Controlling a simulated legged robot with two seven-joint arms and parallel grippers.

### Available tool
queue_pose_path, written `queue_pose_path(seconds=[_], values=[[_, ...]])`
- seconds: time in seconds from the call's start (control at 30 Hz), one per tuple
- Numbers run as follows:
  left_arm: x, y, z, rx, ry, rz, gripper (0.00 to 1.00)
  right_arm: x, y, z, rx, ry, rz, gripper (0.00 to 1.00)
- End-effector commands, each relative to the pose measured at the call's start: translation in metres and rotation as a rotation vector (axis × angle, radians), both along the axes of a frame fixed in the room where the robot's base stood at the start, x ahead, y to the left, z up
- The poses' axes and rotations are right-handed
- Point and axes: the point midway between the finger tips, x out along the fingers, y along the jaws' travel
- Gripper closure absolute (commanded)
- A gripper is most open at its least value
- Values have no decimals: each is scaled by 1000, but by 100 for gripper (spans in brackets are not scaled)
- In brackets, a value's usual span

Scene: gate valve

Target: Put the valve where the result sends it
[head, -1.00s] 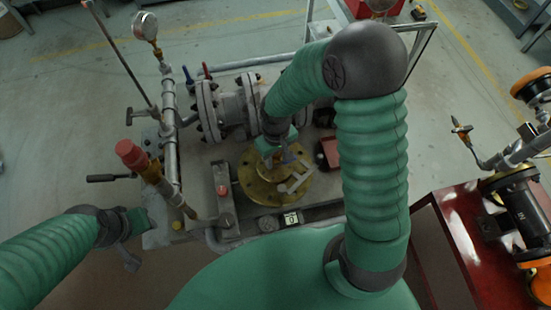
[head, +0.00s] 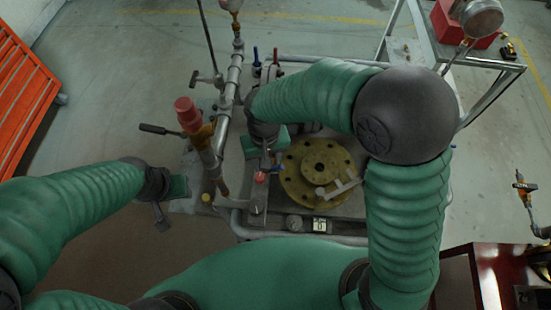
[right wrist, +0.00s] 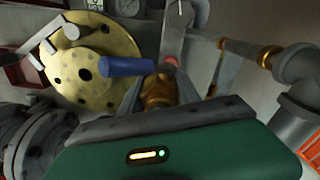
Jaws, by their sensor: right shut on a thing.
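The valve (right wrist: 160,92) has a brass body and a blue lever in the right wrist view. In the head view only its blue lever (head: 275,168) shows clearly, below the right gripper (head: 266,157). The right gripper is shut on it; its green housing hides the contact and much of the body. The valve is left of the round brass flange (head: 296,195), whose central hole shows empty. It is near a red-topped post (head: 261,177); I cannot tell whether they touch. My left gripper (head: 168,203) is low at the left, its jaw gap unclear.
A pipe with a red-capped fitting (head: 187,112) rises left of the right gripper. A small white display (head: 320,225) sits at the bench front, too small to read. An orange barrier (head: 25,95) stands at the far left. A dark red table (head: 488,280) is at the right.

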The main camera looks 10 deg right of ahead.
Motion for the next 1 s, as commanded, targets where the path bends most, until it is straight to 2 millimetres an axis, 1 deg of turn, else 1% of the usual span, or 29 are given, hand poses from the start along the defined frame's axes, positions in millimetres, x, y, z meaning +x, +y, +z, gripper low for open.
queue_pose_path(seconds=[0.03,0.73,0.83,1.0], values=[[0,0,6,0,0,0,60,1,0,6,0,-2,0,100],[0,0,36,0,0,0,60,1,0,38,0,-2,0,100],[0,0,39,0,0,0,60,1,0,41,0,-2,0,100],[0,0,38,0,0,0,60,1,0,40,0,-2,0,100]])
